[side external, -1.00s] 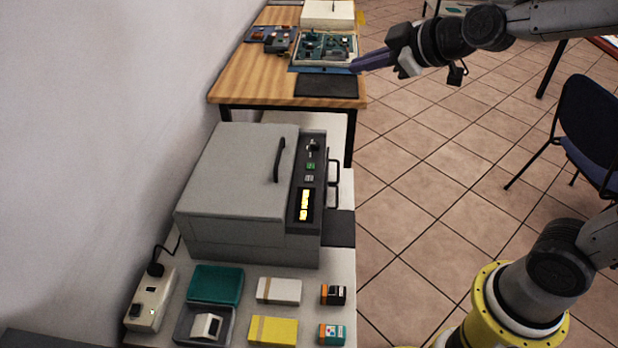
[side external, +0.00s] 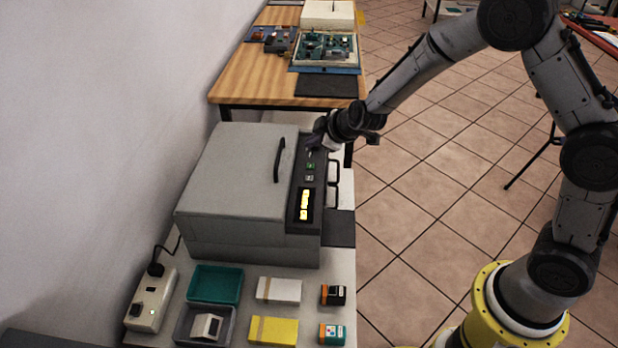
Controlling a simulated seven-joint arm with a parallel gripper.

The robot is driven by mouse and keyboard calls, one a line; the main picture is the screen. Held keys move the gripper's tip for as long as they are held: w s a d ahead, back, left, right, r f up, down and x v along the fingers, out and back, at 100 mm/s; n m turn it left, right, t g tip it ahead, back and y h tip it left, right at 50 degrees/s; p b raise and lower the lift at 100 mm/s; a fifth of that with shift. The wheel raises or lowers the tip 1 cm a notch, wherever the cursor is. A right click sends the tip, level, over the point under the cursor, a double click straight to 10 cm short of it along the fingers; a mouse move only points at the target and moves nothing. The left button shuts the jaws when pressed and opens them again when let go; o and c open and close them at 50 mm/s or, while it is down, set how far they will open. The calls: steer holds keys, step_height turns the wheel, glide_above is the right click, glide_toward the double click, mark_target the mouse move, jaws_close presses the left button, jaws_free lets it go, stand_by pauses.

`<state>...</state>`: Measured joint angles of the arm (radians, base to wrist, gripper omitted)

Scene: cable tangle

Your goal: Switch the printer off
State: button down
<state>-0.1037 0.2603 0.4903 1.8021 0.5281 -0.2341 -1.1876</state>
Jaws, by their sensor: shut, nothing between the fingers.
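The grey box-shaped machine (side external: 235,175), which I take as the printer, stands on the near white bench. Its lid has a black handle (side external: 279,160). The dark control panel (side external: 296,214) on its right side carries a green button (side external: 311,166), a grey button (side external: 309,178) and a lit yellow display (side external: 304,204). My gripper (side external: 311,145) is shut and empty at the far end of this panel. It covers the knob there; I cannot tell whether it touches it.
A power strip (side external: 150,302) with a black plug (side external: 156,269) lies at the left. A teal tray (side external: 215,284), a grey tray (side external: 182,330) and several small boxes fill the bench front. A wooden table (side external: 235,88) with electronics stands behind.

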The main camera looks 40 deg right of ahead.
glide_toward(306, 175)
steer(key=shift+w+r+x, duration=0.15)
steer(key=shift+x, duration=0.75)
steer(key=shift+w+r+x, duration=0.15)
steer(key=shift+x, duration=0.7)
steer(key=shift+w+r+x, duration=0.15)
steer(key=shift+x, duration=0.75)
steer(key=shift+d+f, duration=0.1)
steer(key=shift+f, duration=0.05)
steer(key=shift+f, duration=0.25)
steer(key=shift+f, duration=0.4)
stand_by(1.0)
steer(key=shift+r, duration=0.8)
steer(key=shift+r, duration=2.5)
